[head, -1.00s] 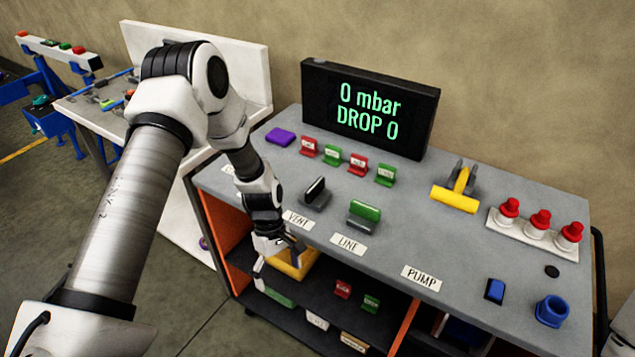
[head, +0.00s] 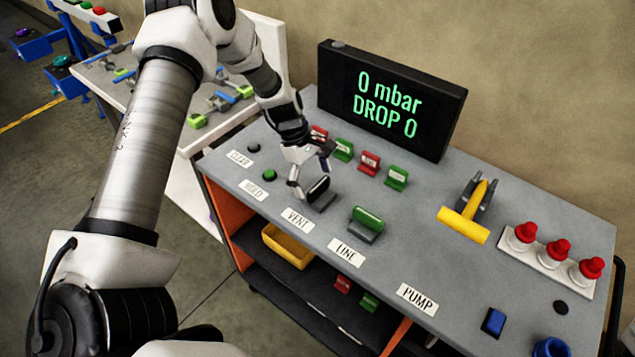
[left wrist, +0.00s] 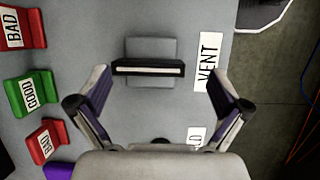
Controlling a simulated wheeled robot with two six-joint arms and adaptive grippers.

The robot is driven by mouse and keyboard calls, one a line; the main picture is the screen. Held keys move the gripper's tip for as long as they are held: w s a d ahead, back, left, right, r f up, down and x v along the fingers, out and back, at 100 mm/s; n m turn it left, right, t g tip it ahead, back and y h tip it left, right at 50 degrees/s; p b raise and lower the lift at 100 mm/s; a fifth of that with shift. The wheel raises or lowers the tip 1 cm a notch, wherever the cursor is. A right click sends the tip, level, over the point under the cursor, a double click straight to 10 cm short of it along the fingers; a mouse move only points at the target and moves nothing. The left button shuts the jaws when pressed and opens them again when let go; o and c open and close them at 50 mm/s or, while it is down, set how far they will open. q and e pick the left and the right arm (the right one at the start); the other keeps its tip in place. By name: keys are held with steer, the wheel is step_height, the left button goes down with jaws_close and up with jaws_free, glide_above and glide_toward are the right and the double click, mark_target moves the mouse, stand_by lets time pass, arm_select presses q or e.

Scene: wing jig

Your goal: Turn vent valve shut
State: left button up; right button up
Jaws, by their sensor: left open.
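The vent valve (head: 318,191) has a black handle on a grey base and stands behind the VENT label (head: 297,219) on the grey bench top. My left gripper (head: 311,180) is at its left and partly above it. In the left wrist view the vent valve (left wrist: 147,68) lies just beyond and between the spread fingertips of my left gripper (left wrist: 160,85); its handle runs across the picture. The left gripper is open and holds nothing. I cannot tell from these views whether the fingers touch the handle. My right gripper is not seen.
The LINE valve (head: 367,222), with a green handle, stands just right. Red and green label blocks (head: 370,162) stand behind. A display (head: 390,98) reads 0 mbar, DROP 0. A yellow-handled T-shaped lever (head: 463,222) and red buttons (head: 557,248) are further right.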

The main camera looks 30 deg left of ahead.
mark_target(317, 185)
arm_select(q)
steer(key=f, duration=0.1)
steer(key=w+d+f, duration=0.1)
steer(key=f, duration=0.1)
steer(key=shift+w, duration=0.2)
steer(key=shift+s+a, duration=0.1)
steer(key=shift+c, duration=0.7)
steer(key=shift+s+r, duration=0.15)
steer(key=c, duration=0.6)
steer(key=shift+c, duration=1.3)
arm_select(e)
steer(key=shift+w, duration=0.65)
